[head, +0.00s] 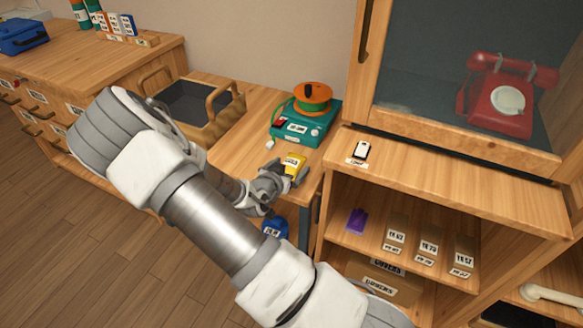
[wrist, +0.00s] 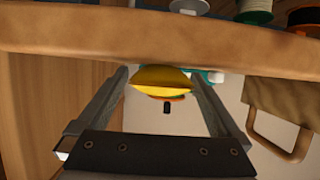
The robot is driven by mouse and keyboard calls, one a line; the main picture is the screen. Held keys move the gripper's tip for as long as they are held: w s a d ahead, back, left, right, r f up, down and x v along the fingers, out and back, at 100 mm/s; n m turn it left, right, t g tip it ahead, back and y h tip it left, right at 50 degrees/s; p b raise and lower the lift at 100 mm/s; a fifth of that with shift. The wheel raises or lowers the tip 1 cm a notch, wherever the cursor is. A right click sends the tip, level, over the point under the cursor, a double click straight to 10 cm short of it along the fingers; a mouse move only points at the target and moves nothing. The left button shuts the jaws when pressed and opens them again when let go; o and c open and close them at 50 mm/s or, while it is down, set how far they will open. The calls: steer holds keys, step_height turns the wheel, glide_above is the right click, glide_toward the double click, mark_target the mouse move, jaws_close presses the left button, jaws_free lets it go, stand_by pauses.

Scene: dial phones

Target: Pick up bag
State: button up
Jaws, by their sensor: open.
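A small yellow bag (head: 294,164) with a pale label sits on the wooden side table (head: 236,150), near its right front part. In the wrist view my gripper (wrist: 159,90) is open, with a gap on each side of the bag. I cannot tell whether a finger touches it. My wrist hides part of the table.
A teal box with an orange reel (head: 312,97) stands just behind the bag. A shelf cabinet (head: 440,180) stands close on the right, with a red phone (head: 507,95) above. A blue thing (head: 275,228) is below my gripper.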

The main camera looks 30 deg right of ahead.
steer(key=c, duration=1.4)
steer(key=shift+r, duration=0.15)
